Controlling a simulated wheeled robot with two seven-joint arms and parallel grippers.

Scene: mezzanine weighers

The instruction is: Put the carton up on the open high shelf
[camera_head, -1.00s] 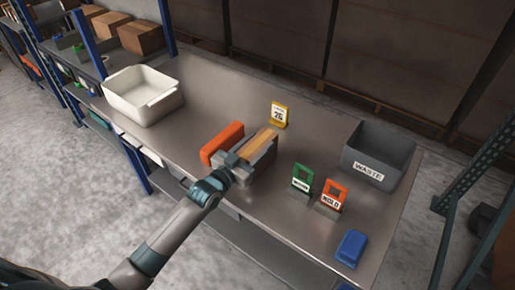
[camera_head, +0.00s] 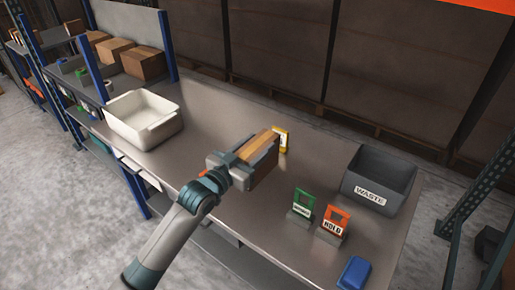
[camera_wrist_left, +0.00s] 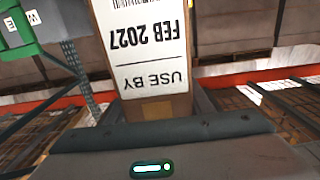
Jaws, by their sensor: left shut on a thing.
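The carton (camera_head: 262,146) is a brown box. My left gripper (camera_head: 243,168) is shut on it and holds it above the steel table. In the left wrist view the carton (camera_wrist_left: 150,60) shows a white label with upside-down "USE BY FEB 2027" print, between the gripper's fingers (camera_wrist_left: 158,108). A shelf rack with blue posts (camera_head: 93,50) stands at the back left and bears other brown boxes (camera_head: 142,62). I cannot tell which shelf is the open high one. My right gripper is not in view.
On the table (camera_head: 225,105) stand a white bin (camera_head: 145,120), a grey waste bin (camera_head: 378,180), a yellow sign (camera_head: 282,138) partly hidden behind the carton, a green sign (camera_head: 303,204), an orange hold sign (camera_head: 335,221) and a blue item (camera_head: 354,273). An orange beam (camera_head: 470,4) crosses the top right.

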